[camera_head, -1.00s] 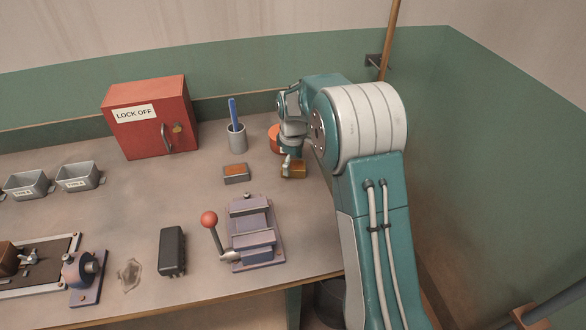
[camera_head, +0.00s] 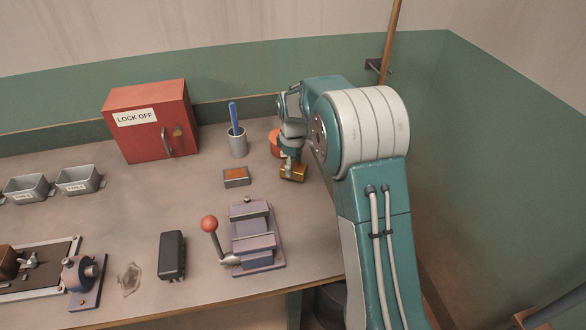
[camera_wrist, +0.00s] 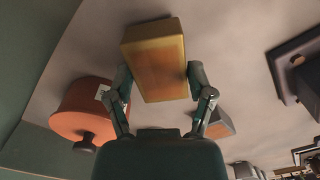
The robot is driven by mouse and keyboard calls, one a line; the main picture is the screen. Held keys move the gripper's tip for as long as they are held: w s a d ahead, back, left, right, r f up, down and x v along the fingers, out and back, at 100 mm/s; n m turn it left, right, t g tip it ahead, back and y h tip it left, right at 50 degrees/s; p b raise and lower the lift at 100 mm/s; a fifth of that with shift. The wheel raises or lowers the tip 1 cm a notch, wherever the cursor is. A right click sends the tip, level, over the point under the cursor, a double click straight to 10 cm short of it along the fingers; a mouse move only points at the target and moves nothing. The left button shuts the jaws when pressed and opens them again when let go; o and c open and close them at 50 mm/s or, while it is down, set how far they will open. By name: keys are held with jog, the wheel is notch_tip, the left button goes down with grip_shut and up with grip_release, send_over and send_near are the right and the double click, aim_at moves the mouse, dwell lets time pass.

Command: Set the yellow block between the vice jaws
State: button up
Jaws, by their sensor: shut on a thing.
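The yellow block (camera_head: 293,173) is near the back right of the bench, in front of an orange round thing. In the wrist view the yellow block (camera_wrist: 155,62) sits between both fingers of my gripper (camera_wrist: 160,85), which is shut on it. My gripper (camera_head: 290,166) is partly hidden by my arm in the head view. I cannot tell for certain whether the block is clear of the bench. The vice (camera_head: 253,238) with purple-grey jaws and a red-knobbed lever (camera_head: 209,224) stands in front and to the left of the block. No block shows between its jaws.
A grey block with an orange top (camera_head: 236,177) lies left of the yellow block. Behind stand a cup (camera_head: 237,141) with a blue tool and a red lock-off box (camera_head: 150,122). The orange round thing (camera_wrist: 80,108) is close to my gripper. A dark box (camera_head: 171,255) lies left of the vice.

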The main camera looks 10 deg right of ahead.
jog(key=s+r, duration=0.1)
jog(key=r, duration=0.1)
jog(key=s+r, duration=0.2)
jog(key=r, duration=0.1)
jog(key=s+r, duration=0.1)
jog(key=r, duration=0.1)
jog(key=shift+s+r, duration=0.15)
jog(key=s+a+r+n, duration=0.2)
jog(key=s+a+r, duration=0.15)
jog(key=s, duration=0.55)
jog(key=s+a+r+n, duration=0.2)
jog(key=s+a+r, duration=0.15)
jog(key=s, duration=0.65)
jog(key=s+a+r+n, duration=0.2)
jog(key=s+r+n, duration=0.15)
jog(key=s, duration=0.55)
send_over(252, 229)
jog(key=shift+m, duration=0.45)
jog(key=f, duration=0.8)
jog(key=shift+s+f, duration=0.15)
jog(key=shift+s, duration=0.15)
jog(key=shift+w+f, duration=0.35)
jog(key=shift+f, duration=1.7)
jog(key=shift+f, duration=0.2)
